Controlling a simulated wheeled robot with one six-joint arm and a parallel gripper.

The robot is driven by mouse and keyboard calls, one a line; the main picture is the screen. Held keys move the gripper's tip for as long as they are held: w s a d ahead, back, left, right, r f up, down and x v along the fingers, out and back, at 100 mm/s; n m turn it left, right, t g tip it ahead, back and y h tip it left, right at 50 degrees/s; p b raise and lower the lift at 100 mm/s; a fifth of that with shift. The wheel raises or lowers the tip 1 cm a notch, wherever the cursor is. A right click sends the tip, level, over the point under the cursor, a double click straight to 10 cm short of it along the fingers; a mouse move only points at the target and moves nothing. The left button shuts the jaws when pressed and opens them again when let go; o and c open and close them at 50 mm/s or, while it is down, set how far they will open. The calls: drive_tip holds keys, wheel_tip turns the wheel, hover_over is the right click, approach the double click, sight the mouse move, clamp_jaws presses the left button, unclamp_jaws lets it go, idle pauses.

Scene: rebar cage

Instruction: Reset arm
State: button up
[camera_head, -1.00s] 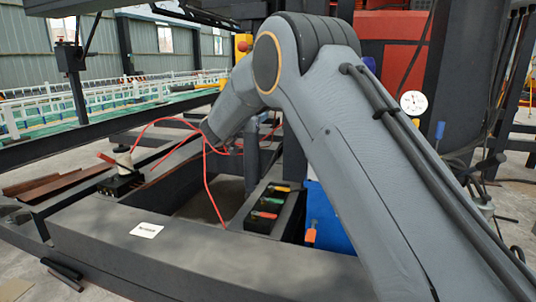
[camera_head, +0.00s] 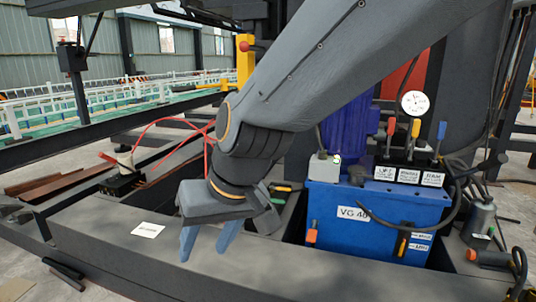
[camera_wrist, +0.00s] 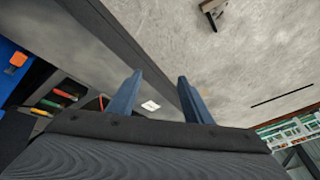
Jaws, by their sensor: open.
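My gripper (camera_head: 208,243) hangs at the end of my grey arm in the head view, fingers pointing down over the dark frame beam. Its two blue fingers are apart with nothing between them. In the wrist view my gripper (camera_wrist: 157,88) also shows both fingers spread and empty, with the beam and concrete floor beyond. A small white label (camera_head: 148,229) lies on the beam to the left of the fingers, and it also shows between the fingers in the wrist view (camera_wrist: 150,106).
A blue hydraulic unit (camera_head: 325,228) with levers and a gauge (camera_head: 415,103) stands right of my gripper. Red cables (camera_head: 170,122) and a cable post (camera_head: 125,160) are behind left. A dark rail (camera_head: 90,140) crosses at left. Floor (camera_head: 25,262) shows at lower left.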

drive_tip(key=s+d+f+g+h, duration=0.2)
drive_tip(key=s+d+f+h, duration=0.15)
drive_tip(key=s+d, duration=0.7)
drive_tip(key=d+r+m+p, duration=0.2)
drive_tip(key=d+r+p, duration=0.4)
drive_tip(key=r+p, duration=0.3)
drive_tip(key=s+d+r+m+p, duration=0.1)
drive_tip(key=d+r+p, duration=0.6)
drive_tip(key=p, duration=0.9)
drive_tip(key=d+r+m+h+p, duration=0.1)
drive_tip(key=d+r+m+p, duration=0.2)
drive_tip(key=r+p, duration=0.9)
drive_tip(key=d, duration=0.3)
drive_tip(key=shift+s+d+g+p, duration=0.3)
drive_tip(key=shift+s+d+p, duration=0.05)
drive_tip(key=shift+s+d, duration=0.05)
